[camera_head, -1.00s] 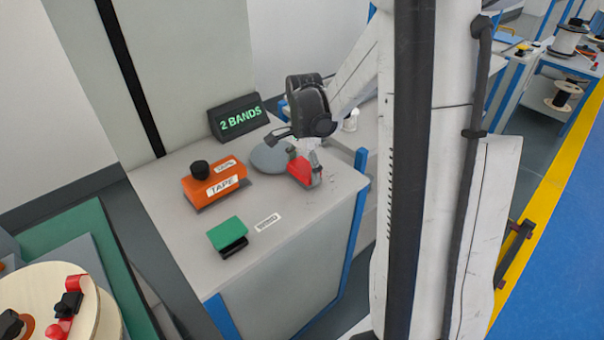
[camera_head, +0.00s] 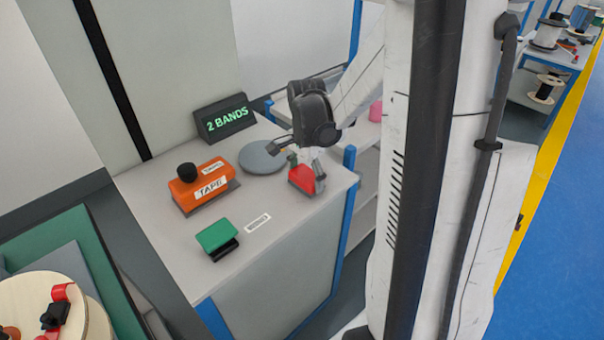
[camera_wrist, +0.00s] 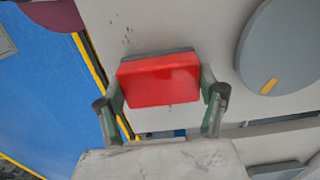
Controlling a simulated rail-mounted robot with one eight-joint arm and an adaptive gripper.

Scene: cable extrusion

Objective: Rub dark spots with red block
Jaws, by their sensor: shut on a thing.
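The red block (camera_head: 303,179) is at the right end of the grey worktop (camera_head: 180,245), close to its front edge. My gripper (camera_head: 307,168) is above it and shut on it. In the wrist view, the red block (camera_wrist: 160,82) sits between the two fingers of my gripper (camera_wrist: 161,90), with a grey layer along its far side. Small dark spots (camera_wrist: 126,28) show on the pale worktop just beyond the block. I cannot tell whether the block touches the worktop, and the surface under it is hidden.
A round grey disc (camera_head: 263,159) lies left of the block. An orange tape box (camera_head: 204,188) with a black knob, a green block (camera_head: 217,235) on a black base and a "2 BANDS" sign (camera_head: 225,119) stand further left.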

